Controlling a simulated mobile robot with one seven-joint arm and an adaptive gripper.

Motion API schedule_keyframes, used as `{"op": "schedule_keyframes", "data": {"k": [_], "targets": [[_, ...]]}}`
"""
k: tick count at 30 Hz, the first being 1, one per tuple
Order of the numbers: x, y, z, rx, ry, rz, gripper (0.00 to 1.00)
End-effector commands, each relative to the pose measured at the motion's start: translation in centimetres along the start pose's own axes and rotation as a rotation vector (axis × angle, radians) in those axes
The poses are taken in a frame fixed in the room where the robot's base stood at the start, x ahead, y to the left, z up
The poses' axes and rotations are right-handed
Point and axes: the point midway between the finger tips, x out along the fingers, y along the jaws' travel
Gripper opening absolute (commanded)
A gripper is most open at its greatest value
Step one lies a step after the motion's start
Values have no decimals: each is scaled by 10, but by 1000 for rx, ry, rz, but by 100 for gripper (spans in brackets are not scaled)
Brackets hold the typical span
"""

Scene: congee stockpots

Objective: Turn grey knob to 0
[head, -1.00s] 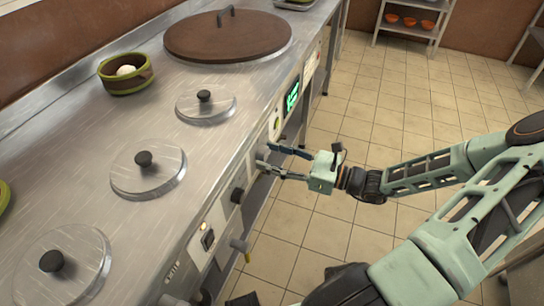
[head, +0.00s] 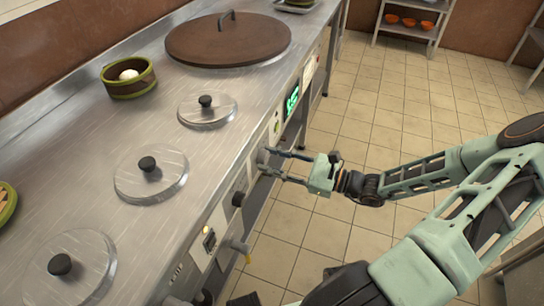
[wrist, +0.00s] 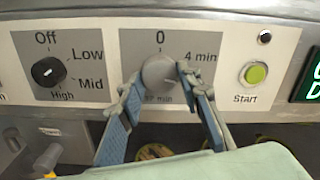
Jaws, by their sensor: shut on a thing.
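In the head view the grey knob (head: 262,156) shows small at the fingertips of my gripper (head: 267,161), on the counter's front panel.
A black knob (wrist: 48,72) marked Off, Low, Mid and High is to the left. A green Start button (wrist: 256,73) and a lit green display (head: 292,101) are to the right. Lidded pots (head: 151,174) stand in the counter (head: 95,135). The tiled floor (head: 385,100) is open.

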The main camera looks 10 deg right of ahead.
Motion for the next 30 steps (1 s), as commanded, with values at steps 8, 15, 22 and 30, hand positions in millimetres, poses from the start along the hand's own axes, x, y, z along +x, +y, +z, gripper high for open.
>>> {"op": "schedule_keyframes", "data": {"k": [8,15,22,30], "targets": [[0,-1,2,-261,1,0,8],[0,-2,1,-491,2,-1,8],[-1,-2,2,-709,1,-2,8],[-1,-3,2,-965,2,-2,8]]}}
